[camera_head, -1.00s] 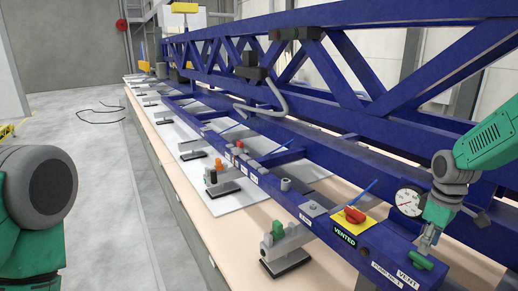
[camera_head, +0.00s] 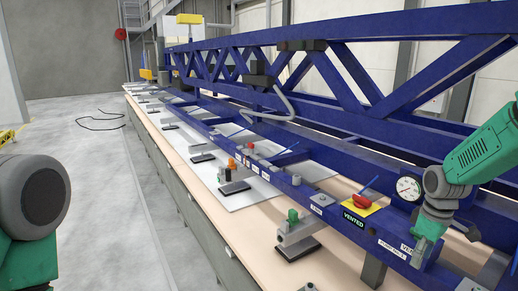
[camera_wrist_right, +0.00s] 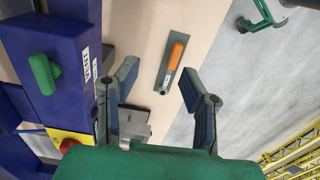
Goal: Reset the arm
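My right gripper (camera_head: 424,252) is in front of the near end of the blue beam (camera_head: 335,207) in the head view. In the right wrist view its two fingers (camera_wrist_right: 158,80) are spread apart with nothing held between them. The beam's green handle (camera_wrist_right: 43,74) is left of the fingers and apart from them, beside the VENT label (camera_wrist_right: 86,77). In the head view this handle is hidden or merges with the green gripper. My left arm shows only as a dark joint and green link at the left edge; its gripper is outside the picture.
A trowel with an orange handle (camera_wrist_right: 174,56) lies on the pale tabletop beyond the fingers. The beam carries a gauge (camera_head: 409,188) and a red knob (camera_head: 361,201) on a yellow plate. A suction pad (camera_head: 297,250) hangs beside it. The floor on the left is mostly clear.

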